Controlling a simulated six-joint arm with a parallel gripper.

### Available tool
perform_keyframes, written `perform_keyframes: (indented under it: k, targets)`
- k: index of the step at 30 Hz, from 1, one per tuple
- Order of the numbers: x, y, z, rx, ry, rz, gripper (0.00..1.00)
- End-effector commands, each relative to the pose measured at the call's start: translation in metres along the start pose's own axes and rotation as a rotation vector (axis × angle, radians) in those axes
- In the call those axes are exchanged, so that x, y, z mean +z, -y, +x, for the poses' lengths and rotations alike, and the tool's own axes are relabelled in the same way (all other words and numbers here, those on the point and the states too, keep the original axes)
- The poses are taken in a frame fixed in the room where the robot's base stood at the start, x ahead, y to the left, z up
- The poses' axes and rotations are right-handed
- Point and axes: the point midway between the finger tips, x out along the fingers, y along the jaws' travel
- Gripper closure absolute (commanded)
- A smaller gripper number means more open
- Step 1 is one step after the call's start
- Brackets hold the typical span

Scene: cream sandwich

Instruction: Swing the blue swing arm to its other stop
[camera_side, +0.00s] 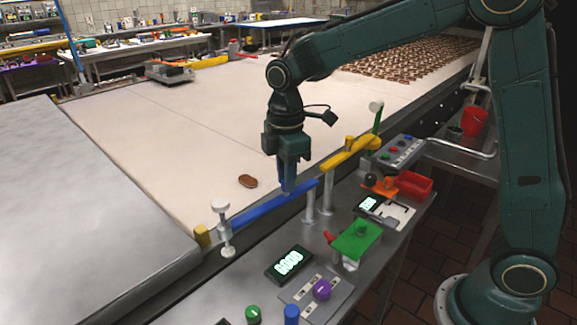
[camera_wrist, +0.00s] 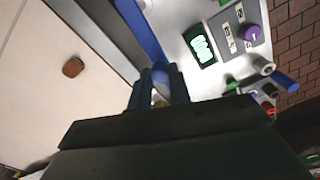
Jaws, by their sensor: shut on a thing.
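The blue swing arm (camera_side: 262,210) is a long bar lying along the near edge of the pale belt in the side view. Its left end is by a white clamp post and a yellow block, and its right end is near a grey post. In the wrist view the blue swing arm (camera_wrist: 140,28) runs up and left from the fingers. My gripper (camera_side: 287,190) points down onto the bar near its right end and is shut on it. In the wrist view my gripper (camera_wrist: 160,84) has a blue upright part between its fingertips, which hide some of it.
A yellow arm (camera_side: 345,153) lies to the right along the same edge. A brown biscuit (camera_side: 248,181) lies on the belt (camera_side: 150,150), with clear space around it. The front ledge holds a lit display (camera_side: 289,262), a purple knob (camera_side: 322,290) and a green plate (camera_side: 358,239).

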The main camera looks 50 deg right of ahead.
Motion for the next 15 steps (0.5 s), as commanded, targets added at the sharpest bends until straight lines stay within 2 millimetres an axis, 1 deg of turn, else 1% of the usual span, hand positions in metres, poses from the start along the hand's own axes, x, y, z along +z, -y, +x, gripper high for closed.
perform_keyframes:
  k: [6,15]
  targets:
    - [0.0023,0.0074,-0.0007,0.0,0.0,-0.098,1.0]
    - [0.0034,0.0098,-0.0007,0.0,0.0,-0.136,1.0]
